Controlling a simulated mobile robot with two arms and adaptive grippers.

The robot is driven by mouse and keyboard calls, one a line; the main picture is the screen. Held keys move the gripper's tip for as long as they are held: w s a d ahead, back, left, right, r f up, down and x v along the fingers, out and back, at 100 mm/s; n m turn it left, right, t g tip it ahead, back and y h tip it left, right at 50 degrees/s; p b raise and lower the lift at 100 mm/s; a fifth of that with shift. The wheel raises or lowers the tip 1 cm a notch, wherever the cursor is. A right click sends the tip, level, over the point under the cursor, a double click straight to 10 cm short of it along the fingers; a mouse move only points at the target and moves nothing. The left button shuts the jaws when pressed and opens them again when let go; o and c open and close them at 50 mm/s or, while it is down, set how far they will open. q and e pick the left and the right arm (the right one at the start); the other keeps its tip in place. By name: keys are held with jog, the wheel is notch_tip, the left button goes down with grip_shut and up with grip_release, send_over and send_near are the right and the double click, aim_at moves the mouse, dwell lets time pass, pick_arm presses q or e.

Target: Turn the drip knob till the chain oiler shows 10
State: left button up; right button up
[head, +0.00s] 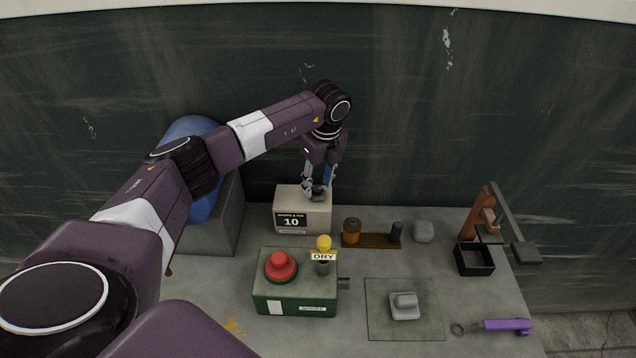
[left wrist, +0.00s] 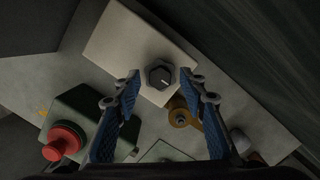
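The chain oiler is a cream box (head: 303,220) at the back of the bench, with a dark display (head: 291,222) on its front that reads 10. The drip knob (left wrist: 160,75) is a dark faceted knob with a pale mark, on top of the box. In the head view the fingers mostly hide it. My left gripper (head: 317,188) points down over the box top. In the left wrist view its blue-padded fingers (left wrist: 159,76) are open, one on each side of the knob, with gaps showing. My right gripper is not in view.
A green box (head: 295,305) with a red button (head: 281,265) and a yellow DRY sign (head: 324,255) stands in front. A brown tray (head: 372,241) is right of the oiler. A black bin (head: 474,260) and purple-handled tool (head: 506,325) lie right. A dark wall stands behind.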

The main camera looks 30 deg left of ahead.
pick_arm(q)
jog(key=shift+r+p, duration=1.55)
jog(key=shift+r, duration=1.25)
jog(key=shift+r, duration=0.1)
notch_tip(320, 180, up, 12)
jog(key=d, duration=0.1)
jog(key=shift+s+d+f, duration=0.2)
jog(key=shift+s+d, duration=0.1)
jog(key=shift+d, duration=0.05)
